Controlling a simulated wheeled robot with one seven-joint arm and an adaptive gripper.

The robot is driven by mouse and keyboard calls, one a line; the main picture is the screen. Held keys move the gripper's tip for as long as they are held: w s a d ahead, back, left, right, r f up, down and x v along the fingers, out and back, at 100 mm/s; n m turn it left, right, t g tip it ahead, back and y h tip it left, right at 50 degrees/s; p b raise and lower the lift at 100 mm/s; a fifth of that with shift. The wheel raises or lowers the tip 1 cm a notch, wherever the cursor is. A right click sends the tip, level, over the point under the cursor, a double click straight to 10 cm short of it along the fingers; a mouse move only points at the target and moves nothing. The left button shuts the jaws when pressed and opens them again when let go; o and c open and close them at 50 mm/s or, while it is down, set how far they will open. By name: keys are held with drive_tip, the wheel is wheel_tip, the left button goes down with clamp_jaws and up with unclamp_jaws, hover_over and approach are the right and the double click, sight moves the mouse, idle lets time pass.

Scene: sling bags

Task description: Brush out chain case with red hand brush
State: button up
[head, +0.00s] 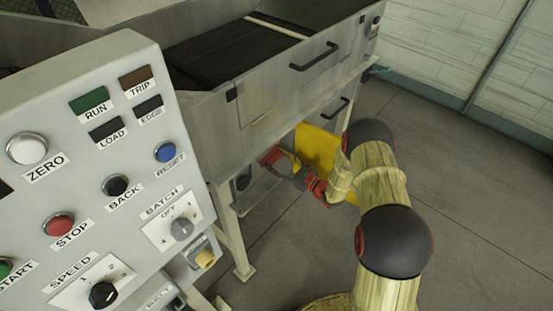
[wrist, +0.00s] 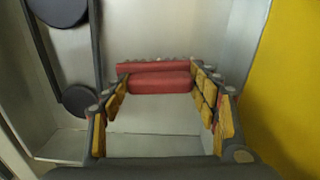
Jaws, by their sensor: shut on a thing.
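The red hand brush (wrist: 155,83) lies crosswise between the fingertips of my gripper (wrist: 160,92) in the wrist view. The yellow-padded fingers are shut on its two ends. The chain case (wrist: 185,35) shows as a pale grey recess beyond and around the brush. A dark chain or belt (wrist: 40,45) runs past two dark round wheels (wrist: 78,100) at the left. In the head view my gripper (head: 284,165) is low beside the machine, next to a yellow panel (head: 318,147). Whether the bristles touch the case cannot be told.
The yellow panel also stands close at the right of the wrist view (wrist: 290,85). In the head view a grey control panel (head: 110,165) fills the left. The machine's hopper (head: 270,95) with handles overhangs my gripper. A pale leg (head: 232,230) stands nearby. The floor (head: 480,200) at right is clear.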

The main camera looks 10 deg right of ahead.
drive_tip(key=shift+w+f+b, duration=0.1)
drive_tip(key=shift+f+b, duration=2.6)
drive_tip(key=shift+f, duration=1.05)
drive_tip(key=shift+r, duration=0.1)
drive_tip(key=shift+p+v, duration=0.6)
drive_tip(key=shift+v, duration=2.4)
drive_tip(key=shift+v, duration=1.5)
